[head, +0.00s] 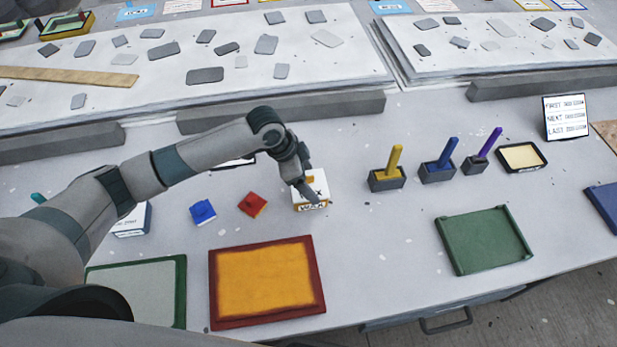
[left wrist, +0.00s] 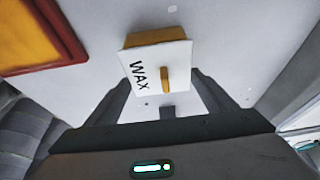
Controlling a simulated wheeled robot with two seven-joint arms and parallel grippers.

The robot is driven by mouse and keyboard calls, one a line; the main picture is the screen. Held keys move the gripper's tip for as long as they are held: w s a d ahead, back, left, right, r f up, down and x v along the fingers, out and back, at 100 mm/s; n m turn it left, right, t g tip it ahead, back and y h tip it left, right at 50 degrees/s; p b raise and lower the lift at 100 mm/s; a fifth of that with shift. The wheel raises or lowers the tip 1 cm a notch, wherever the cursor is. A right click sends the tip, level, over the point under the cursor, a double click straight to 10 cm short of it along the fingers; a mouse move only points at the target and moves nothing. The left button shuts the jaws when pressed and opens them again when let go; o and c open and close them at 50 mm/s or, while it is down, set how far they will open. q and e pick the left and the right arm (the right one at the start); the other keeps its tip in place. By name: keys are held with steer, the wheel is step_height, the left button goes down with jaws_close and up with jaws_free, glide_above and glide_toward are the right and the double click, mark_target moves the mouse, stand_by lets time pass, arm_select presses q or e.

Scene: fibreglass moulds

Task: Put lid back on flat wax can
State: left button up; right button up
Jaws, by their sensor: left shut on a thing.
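The flat wax can (head: 312,206) stands on the grey table near the middle of the head view. Its white square lid (left wrist: 148,62) carries the word WAX and a small yellow-orange handle (left wrist: 165,79). A yellow-orange side of the can (left wrist: 153,37) shows beyond the lid's far edge. My left gripper (head: 308,188) points down over the can and is shut on the lid, one finger at each side in the left wrist view. The gripper partly hides the lid in the head view, and I cannot tell whether the lid is fully seated. My right gripper is not seen.
A red block (head: 252,204) and a blue block (head: 203,211) lie left of the can. An orange panel with a red frame (head: 317,275) lies in front. Yellow, blue and purple handled tools (head: 440,172) stand to the right, behind a green tray (head: 484,240).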

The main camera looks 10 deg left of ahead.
arm_select(q)
steer(key=shift+f, duration=0.25)
steer(key=shift+p, duration=0.3)
stand_by(0.4)
steer(key=o, duration=1.2)
steer(key=shift+r+p, duration=2.15)
steer(key=shift+p, duration=0.15)
steer(key=shift+r, duration=0.8)
